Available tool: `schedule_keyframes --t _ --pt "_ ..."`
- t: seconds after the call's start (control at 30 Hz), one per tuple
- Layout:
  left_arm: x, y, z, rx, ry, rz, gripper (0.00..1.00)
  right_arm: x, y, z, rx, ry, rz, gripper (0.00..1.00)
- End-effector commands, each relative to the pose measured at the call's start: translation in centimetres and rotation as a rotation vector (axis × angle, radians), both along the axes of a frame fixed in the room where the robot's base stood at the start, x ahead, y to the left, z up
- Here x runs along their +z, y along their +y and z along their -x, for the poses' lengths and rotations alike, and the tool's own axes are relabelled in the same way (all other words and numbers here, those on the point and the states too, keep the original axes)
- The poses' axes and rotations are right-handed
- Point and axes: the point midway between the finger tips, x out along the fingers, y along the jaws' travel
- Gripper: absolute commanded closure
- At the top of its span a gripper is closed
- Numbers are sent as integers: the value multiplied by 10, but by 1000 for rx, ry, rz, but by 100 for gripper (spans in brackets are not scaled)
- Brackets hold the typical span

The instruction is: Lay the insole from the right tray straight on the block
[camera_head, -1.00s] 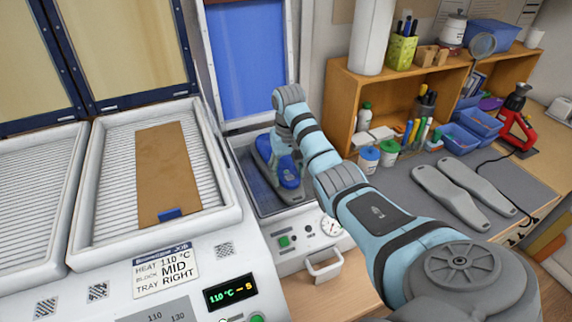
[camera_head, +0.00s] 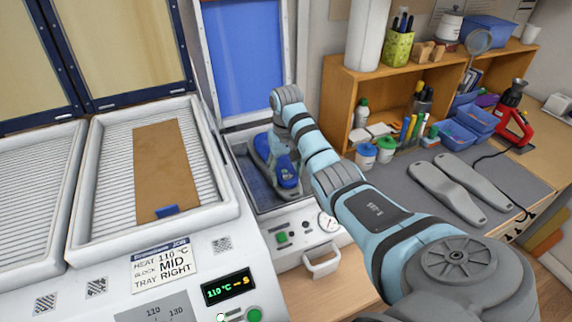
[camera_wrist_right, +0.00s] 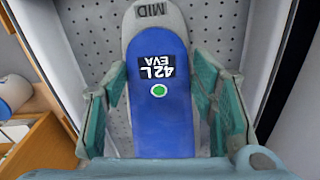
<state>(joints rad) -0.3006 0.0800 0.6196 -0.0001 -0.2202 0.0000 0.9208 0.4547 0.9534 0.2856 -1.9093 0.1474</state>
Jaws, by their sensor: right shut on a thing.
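The blue insole (camera_head: 262,150), marked 42L EVA with a green dot, lies lengthwise over the grey block, and it fills the middle of the right wrist view (camera_wrist_right: 160,115). The block, marked MID (camera_wrist_right: 150,14), shows its grey rim beyond the insole's far end. My right gripper (camera_wrist_right: 160,78) is shut on the insole, with a green-padded finger along each side. In the head view my right arm hides part of the insole. Whether the insole touches the block all along cannot be told. The right tray (camera_head: 222,208) holds a brown sheet (camera_head: 165,165) with a blue tab. My left gripper is not in view.
The block stands on the perforated bed of an open press (camera_head: 262,203), with a blue panel (camera_head: 250,55) upright behind it. Two grey insole-shaped pieces (camera_head: 470,190) lie on the bench mat at right. A wooden shelf (camera_head: 345,95) stands behind my right arm.

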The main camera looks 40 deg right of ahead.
Motion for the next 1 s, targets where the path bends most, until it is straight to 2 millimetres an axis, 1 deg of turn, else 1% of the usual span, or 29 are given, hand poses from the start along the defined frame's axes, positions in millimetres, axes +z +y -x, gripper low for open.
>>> schedule_keyframes --t 0.43,0.47,0.5,0.57,0.6,1.0 --pt "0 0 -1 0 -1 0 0 -2 0 0 0 0 0 69" --pt "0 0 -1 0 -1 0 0 -2 0 0 0 0 0 43" --pt "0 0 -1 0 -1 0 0 -2 0 0 0 0 0 37" --pt "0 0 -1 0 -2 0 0 -2 0 0 0 0 0 27" --pt "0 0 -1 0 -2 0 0 -2 0 0 0 0 0 25" --pt "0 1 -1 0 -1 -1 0 -2 0 0 0 0 0 25"
